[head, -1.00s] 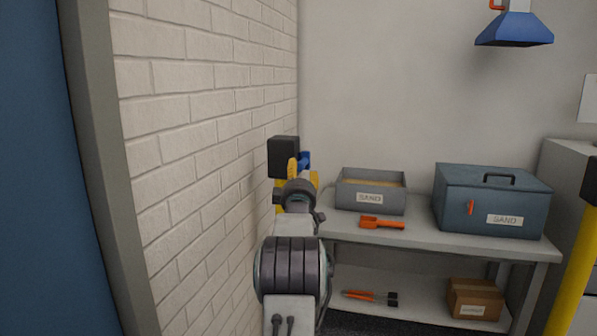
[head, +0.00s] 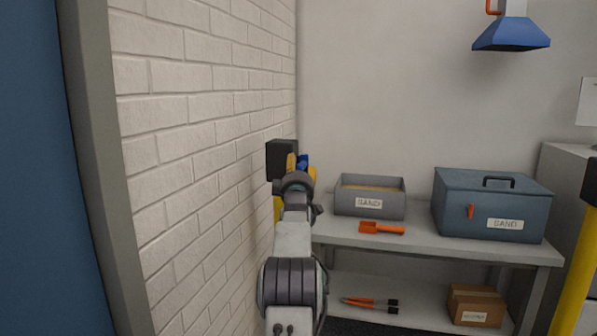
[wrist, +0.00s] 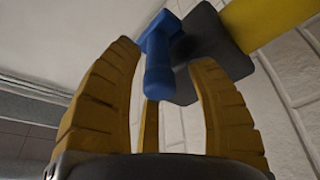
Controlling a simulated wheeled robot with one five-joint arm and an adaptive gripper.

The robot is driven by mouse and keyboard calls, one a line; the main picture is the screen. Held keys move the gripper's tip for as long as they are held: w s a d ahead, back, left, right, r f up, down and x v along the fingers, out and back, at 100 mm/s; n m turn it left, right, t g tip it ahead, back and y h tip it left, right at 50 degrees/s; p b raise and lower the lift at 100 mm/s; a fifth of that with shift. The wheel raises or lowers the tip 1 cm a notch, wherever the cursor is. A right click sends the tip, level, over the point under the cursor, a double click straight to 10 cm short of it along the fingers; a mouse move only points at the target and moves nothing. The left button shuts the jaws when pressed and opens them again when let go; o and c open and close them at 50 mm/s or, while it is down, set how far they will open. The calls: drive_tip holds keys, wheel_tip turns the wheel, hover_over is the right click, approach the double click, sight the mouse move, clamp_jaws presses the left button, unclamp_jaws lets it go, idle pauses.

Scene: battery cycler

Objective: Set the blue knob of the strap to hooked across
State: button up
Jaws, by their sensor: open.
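The blue knob (wrist: 158,72) shows in the wrist view as a rounded blue handle with a wider top. In the head view, the dark block (head: 281,158) is by the brick wall, and the blue knob (head: 303,161) is partly hidden behind my gripper (head: 292,164). The strap's far end is not clear.
A white brick wall (head: 200,130) stands close on the left of my arm. A grey bench (head: 430,236) to the right holds a grey sand bin (head: 370,207), an orange scoop (head: 382,228) and a blue-grey sand box (head: 490,195). A yellow post (head: 572,265) stands at far right.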

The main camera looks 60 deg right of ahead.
drive_tip(key=shift+o, duration=0.3)
clamp_jaws()
idle(0.3)
